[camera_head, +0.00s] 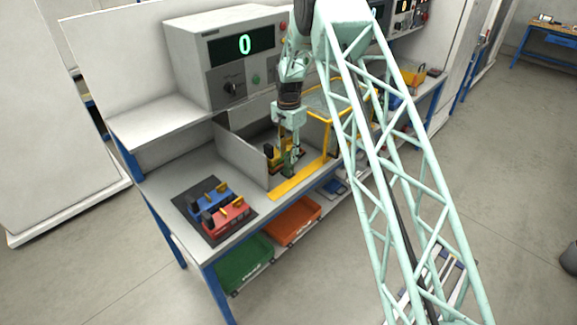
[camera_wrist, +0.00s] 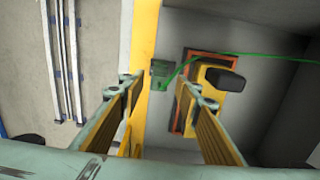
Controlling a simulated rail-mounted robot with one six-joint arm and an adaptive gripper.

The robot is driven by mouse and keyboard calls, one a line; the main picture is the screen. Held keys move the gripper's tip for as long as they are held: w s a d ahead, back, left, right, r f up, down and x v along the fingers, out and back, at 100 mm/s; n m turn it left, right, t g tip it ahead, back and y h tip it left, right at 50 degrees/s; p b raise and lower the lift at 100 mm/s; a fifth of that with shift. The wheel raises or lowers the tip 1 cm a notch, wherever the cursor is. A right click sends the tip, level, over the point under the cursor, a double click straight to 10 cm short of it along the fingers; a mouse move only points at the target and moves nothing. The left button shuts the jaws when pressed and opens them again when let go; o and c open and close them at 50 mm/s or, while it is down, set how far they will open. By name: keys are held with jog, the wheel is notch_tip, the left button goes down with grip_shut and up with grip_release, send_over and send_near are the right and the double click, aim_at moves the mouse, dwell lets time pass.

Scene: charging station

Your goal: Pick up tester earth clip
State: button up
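The tester earth clip (camera_wrist: 160,71) appears in the wrist view as a small green block with a green wire running right from it. It lies beside the yellow strip (camera_wrist: 143,40), ahead of my gripper's fingertips and between their lines. My gripper (camera_wrist: 167,90) is open, with a finger on each side and nothing between them. In the head view my gripper (camera_head: 289,150) points down into the bay under the tester (camera_head: 238,60), which shows a green 0. The clip is hard to tell from my fingers there.
A yellow block with a black knob (camera_wrist: 225,78) stands on an orange-edged base, close right of the clip; the green wire passes over it. A grey partition (camera_head: 240,155) walls the bay. Blue (camera_head: 207,200) and red (camera_head: 228,216) units sit on a dark mat at the bench's left.

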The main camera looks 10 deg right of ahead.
jog(key=shift+s+f, duration=0.1)
jog(key=shift+f, duration=1.95)
jog(key=shift+c, duration=0.4)
jog(key=c, duration=0.9)
jog(key=shift+r, duration=0.2)
jog(key=shift+r, duration=1.6)
jog(key=s, duration=0.5)
jog(key=s+r+b, duration=0.1)
jog(key=s, duration=1)
jog(key=shift+a+r, duration=0.2)
jog(key=shift+a, duration=0.1)
jog(key=shift+r, duration=0.15)
